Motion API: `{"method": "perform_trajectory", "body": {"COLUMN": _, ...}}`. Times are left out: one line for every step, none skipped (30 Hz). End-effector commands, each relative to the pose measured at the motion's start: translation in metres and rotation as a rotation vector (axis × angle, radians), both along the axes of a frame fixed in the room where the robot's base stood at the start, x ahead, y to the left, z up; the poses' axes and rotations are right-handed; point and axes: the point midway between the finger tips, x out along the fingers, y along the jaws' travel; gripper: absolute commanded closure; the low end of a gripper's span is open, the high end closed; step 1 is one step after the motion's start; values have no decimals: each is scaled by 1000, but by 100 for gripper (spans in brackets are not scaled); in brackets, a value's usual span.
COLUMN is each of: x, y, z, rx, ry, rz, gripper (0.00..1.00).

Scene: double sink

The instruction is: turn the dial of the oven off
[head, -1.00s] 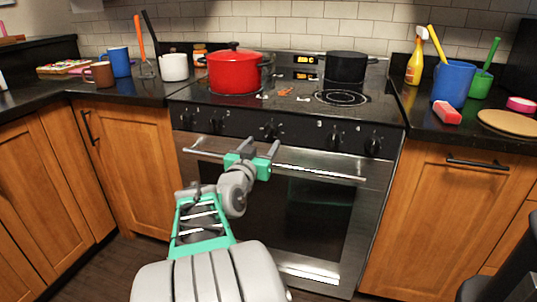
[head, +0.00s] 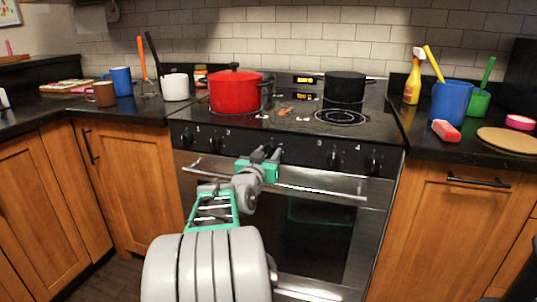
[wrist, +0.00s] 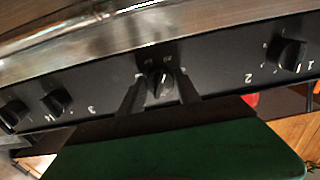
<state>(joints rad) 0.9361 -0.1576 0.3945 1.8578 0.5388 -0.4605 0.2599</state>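The oven's middle dial, a black knob (wrist: 160,83) with pale marks beside it, sits in the middle of the black control panel. In the wrist view my gripper (wrist: 161,90) is open, with one dark finger on each side of this dial. The fingertips are close to the panel, and a small gap seems to show between the fingers and the knob. In the head view my gripper (head: 265,154) is at the panel above the oven handle (head: 315,190) and largely hides the middle dial.
Other dials sit on both sides, such as one on the right (head: 335,158) and one on the left (head: 215,142). A red pot (head: 235,93) and a black pot (head: 345,88) stand on the stovetop. The counters on both sides hold cups and bottles.

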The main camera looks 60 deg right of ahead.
Motion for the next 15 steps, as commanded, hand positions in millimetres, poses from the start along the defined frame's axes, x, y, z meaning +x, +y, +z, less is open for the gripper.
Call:
{"method": "perform_trajectory", "body": {"x": 0, "y": 0, "z": 0, "rx": 0, "ry": 0, "rz": 0, "gripper": 67}}
{"method": "perform_trajectory", "body": {"x": 0, "y": 0, "z": 0, "rx": 0, "ry": 0, "rz": 0, "gripper": 69}}
{"method": "perform_trajectory", "body": {"x": 0, "y": 0, "z": 0, "rx": 0, "ry": 0, "rz": 0, "gripper": 72}}
{"method": "perform_trajectory", "body": {"x": 0, "y": 0, "z": 0, "rx": 0, "ry": 0, "rz": 0, "gripper": 75}}
{"method": "perform_trajectory", "body": {"x": 0, "y": 0, "z": 0, "rx": 0, "ry": 0, "rz": 0, "gripper": 77}}
{"method": "perform_trajectory", "body": {"x": 0, "y": 0, "z": 0, "rx": 0, "ry": 0, "rz": -1, "gripper": 81}}
{"method": "perform_trajectory", "body": {"x": 0, "y": 0, "z": 0, "rx": 0, "ry": 0, "rz": -1, "gripper": 83}}
{"method": "perform_trajectory", "body": {"x": 0, "y": 0, "z": 0, "rx": 0, "ry": 0, "rz": -1, "gripper": 86}}
{"method": "perform_trajectory", "body": {"x": 0, "y": 0, "z": 0, "rx": 0, "ry": 0, "rz": -1, "gripper": 89}}
{"method": "perform_trajectory", "body": {"x": 0, "y": 0, "z": 0, "rx": 0, "ry": 0, "rz": -1, "gripper": 91}}
{"method": "perform_trajectory", "body": {"x": 0, "y": 0, "z": 0, "rx": 0, "ry": 0, "rz": -1, "gripper": 94}}
{"method": "perform_trajectory", "body": {"x": 0, "y": 0, "z": 0, "rx": 0, "ry": 0, "rz": -1, "gripper": 97}}
{"method": "perform_trajectory", "body": {"x": 0, "y": 0, "z": 0, "rx": 0, "ry": 0, "rz": -1, "gripper": 99}}
{"method": "perform_trajectory", "body": {"x": 0, "y": 0, "z": 0, "rx": 0, "ry": 0, "rz": -1, "gripper": 100}}
{"method": "perform_trajectory", "body": {"x": 0, "y": 0, "z": 0, "rx": 0, "ry": 1, "rz": -1, "gripper": 100}}
